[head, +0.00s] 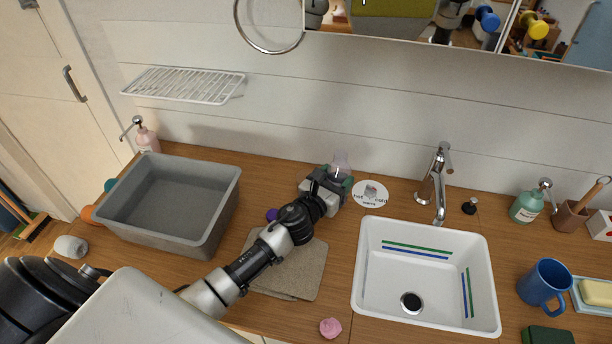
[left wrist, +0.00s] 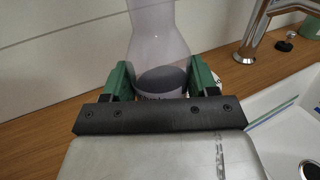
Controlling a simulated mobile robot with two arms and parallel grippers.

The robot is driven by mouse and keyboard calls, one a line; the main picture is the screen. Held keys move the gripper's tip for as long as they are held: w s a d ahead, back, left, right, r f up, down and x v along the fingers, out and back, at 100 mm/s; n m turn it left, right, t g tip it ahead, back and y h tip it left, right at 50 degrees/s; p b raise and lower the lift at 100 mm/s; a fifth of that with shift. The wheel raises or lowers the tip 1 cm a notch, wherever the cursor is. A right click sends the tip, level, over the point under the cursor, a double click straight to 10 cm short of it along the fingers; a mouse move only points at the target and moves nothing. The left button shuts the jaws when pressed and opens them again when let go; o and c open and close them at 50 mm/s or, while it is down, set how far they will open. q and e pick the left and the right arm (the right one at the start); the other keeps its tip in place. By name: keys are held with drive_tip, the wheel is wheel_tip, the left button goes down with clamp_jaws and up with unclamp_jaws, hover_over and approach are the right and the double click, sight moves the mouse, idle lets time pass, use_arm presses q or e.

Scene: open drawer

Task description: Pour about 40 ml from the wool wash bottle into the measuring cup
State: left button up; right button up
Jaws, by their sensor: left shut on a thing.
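A pale lilac, see-through bottle (head: 341,161), which looks like the wool wash bottle, is between the green-padded fingers of my left gripper (head: 338,186) near the back wall. The left wrist view shows the bottle (left wrist: 158,38) roughly upright, with the left gripper (left wrist: 160,80) shut on its sides; a dark area shows low in it and its top is cut off. I cannot tell whether its base touches the counter. My right gripper is not identifiable.
A white sink (head: 372,290) with a tap (head: 433,185) is at right. A grey basin (head: 225,200) is at left. A blue mug (head: 545,283) stands far right.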

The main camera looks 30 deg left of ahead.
use_arm(q)
drive_tip(key=shift+a+n, duration=0.2)
drive_tip(key=shift+n, duration=0.1)
drive_tip(key=shift+r+n, duration=0.1)
drive_tip(key=shift+n, duration=0.3)
drive_tip(key=n, duration=0.1)
drive_tip(key=a+n+b, duration=0.1)
drive_tip(key=n, duration=0.1)
drive_tip(key=shift+t, duration=0.3)
drive_tip(key=n, duration=0.3)
drive_tip(key=a+n, duration=0.1)
drive_tip(key=n, duration=0.1)
drive_tip(key=shift+r+t+y, duration=0.3)
drive_tip(key=shift+r, duration=0.05)
drive_tip(key=shift+d+f+n+b, duration=0.15)
drive_tip(key=shift+f+n+b, duration=0.25)
drive_tip(key=shift+n, duration=0.2)
drive_tip(key=shift+d+f+n, duration=0.1)
drive_tip(key=shift+f+n, duration=0.05)
drive_tip(key=shift+n, duration=0.15)
drive_tip(key=shift+d+r+n+y, duration=0.1)
drive_tip(key=shift+r+n+y, duration=0.2)
drive_tip(key=shift+n, duration=0.4)
drive_tip(key=shift+d+r+n, duration=0.1)
drive_tip(key=shift+n, duration=0.4)
drive_tip(key=shift+d+n, duration=0.1)
drive_tip(key=shift+n, duration=0.5)
use_arm(e)
drive_tip(key=shift+a+f, duration=0.1)
drive_tip(key=shift+f, duration=0.65)
